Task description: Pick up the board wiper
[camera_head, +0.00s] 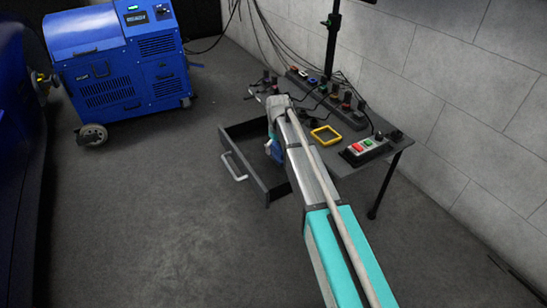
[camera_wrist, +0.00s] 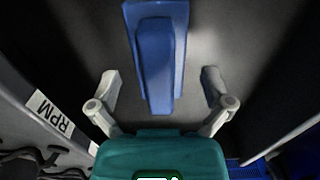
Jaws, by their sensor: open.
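The board wiper (camera_wrist: 158,60) appears to be the blue block with a raised bar along its middle in the wrist view. It lies on the dark floor of the open drawer (camera_head: 243,163). My gripper (camera_wrist: 160,75) is open, with one pale finger on each side of the wiper and a visible gap on both sides. The fingers do not appear to touch it. The height gap between fingertips and wiper is hard to judge. In the head view my arm reaches into the drawer and hides most of what is inside.
The drawer hangs under a grey table (camera_head: 370,147). On the table are a yellow frame (camera_head: 325,135), a control box with red and green buttons (camera_head: 364,149) and several knobs and cables. A blue machine (camera_head: 120,65) stands at the back left. The floor to the left is clear.

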